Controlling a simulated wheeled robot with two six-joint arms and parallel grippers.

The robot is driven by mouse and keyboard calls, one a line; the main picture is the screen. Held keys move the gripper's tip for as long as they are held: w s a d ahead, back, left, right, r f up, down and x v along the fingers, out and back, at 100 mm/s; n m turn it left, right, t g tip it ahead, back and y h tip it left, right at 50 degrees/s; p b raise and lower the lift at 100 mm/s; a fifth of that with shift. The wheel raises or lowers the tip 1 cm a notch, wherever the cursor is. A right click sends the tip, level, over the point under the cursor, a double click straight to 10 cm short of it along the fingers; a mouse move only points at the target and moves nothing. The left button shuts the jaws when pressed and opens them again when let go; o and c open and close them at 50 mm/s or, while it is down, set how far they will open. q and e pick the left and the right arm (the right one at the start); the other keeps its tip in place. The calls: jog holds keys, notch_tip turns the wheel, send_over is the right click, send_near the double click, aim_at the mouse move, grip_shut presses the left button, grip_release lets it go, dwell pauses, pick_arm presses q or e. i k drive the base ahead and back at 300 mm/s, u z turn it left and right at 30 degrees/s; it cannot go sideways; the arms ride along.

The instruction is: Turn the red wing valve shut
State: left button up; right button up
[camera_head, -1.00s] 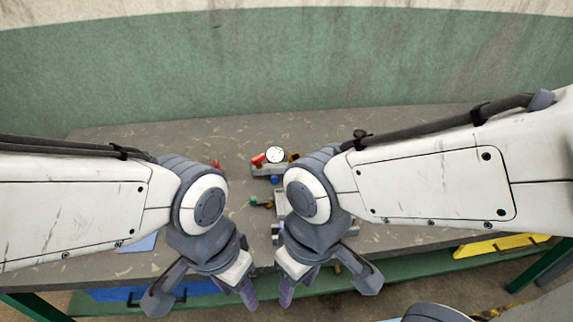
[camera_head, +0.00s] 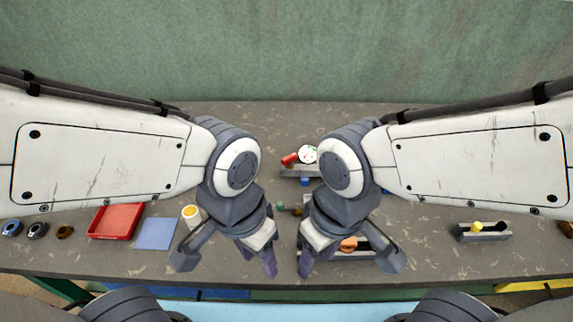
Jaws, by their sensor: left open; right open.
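A red part (camera_head: 290,159), which looks like the red wing valve's handle, sits beside a round white gauge (camera_head: 307,154) on a grey block towards the back of the bench, in the head view. My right arm covers part of that fixture. My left gripper (camera_head: 228,260) is open and empty over the front of the bench, left of and nearer than the red part. My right gripper (camera_head: 348,260) is open near the front edge, with an orange round part (camera_head: 349,244) showing between its fingers; I cannot tell the height gap.
A red tray (camera_head: 116,222), a blue mat (camera_head: 155,233) and a yellow-topped cup (camera_head: 191,212) lie on the left. Several small rings lie at far left. A grey block with a yellow knob (camera_head: 477,227) stands right. A green wall closes the back.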

aim_at(288, 160)
jog(key=u, duration=0.05)
jog(key=k, duration=1.05)
jog(key=z, duration=0.55)
jog(key=i, duration=1.6)
jog(key=u, duration=0.85)
